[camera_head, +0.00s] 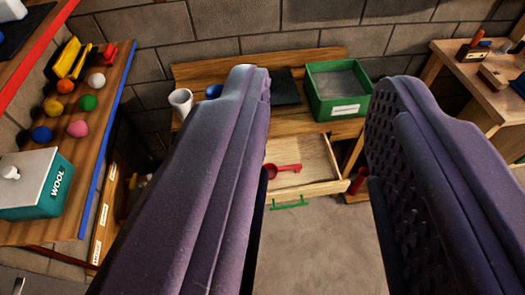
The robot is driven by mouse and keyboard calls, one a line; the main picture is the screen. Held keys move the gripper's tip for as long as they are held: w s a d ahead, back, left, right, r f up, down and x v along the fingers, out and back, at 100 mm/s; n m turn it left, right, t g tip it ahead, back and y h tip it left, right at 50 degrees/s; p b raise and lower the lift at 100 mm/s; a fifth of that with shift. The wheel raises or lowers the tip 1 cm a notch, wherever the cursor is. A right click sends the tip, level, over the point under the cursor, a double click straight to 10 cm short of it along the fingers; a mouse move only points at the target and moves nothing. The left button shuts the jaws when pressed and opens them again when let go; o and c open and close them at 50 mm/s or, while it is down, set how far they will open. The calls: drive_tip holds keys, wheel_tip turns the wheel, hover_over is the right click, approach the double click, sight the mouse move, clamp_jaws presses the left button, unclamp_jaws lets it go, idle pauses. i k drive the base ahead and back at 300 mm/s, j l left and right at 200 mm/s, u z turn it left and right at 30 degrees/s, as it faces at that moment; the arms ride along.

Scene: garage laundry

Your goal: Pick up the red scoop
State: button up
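The red scoop (284,169) lies in an open wooden drawer (318,160) below a wooden bench. Its left end is partly hidden by my left finger. My gripper (312,90) is open and empty, with its two large purple-grey fingers wide apart in the foreground. The scoop shows between the fingers, nearer the left one, and is well beyond them. Nothing touches it that I can see.
A green bin (338,92), a white cup (181,102) and a dark flat item (285,87) stand on the bench (300,123). A green handle (290,204) is at the drawer front. Floor ahead is clear.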

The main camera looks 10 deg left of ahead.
sight(273, 170)
drive_tip(key=u, duration=0.3)
drive_tip(key=i+l+u, duration=0.2)
drive_tip(key=u, duration=0.15)
drive_tip(key=i+l+u, duration=0.2)
drive_tip(key=u, duration=0.15)
drive_tip(key=i+l+u, duration=0.1)
drive_tip(key=l+u, duration=0.25)
drive_tip(key=i+l, duration=0.1)
drive_tip(key=l, duration=0.25)
drive_tip(key=i+l+u, duration=0.1)
drive_tip(key=l, duration=0.3)
drive_tip(key=i+l, duration=0.15)
drive_tip(key=l, duration=0.25)
drive_tip(key=i+l+u, duration=0.15)
drive_tip(key=l, duration=0.6)
drive_tip(key=i+u, duration=0.05)
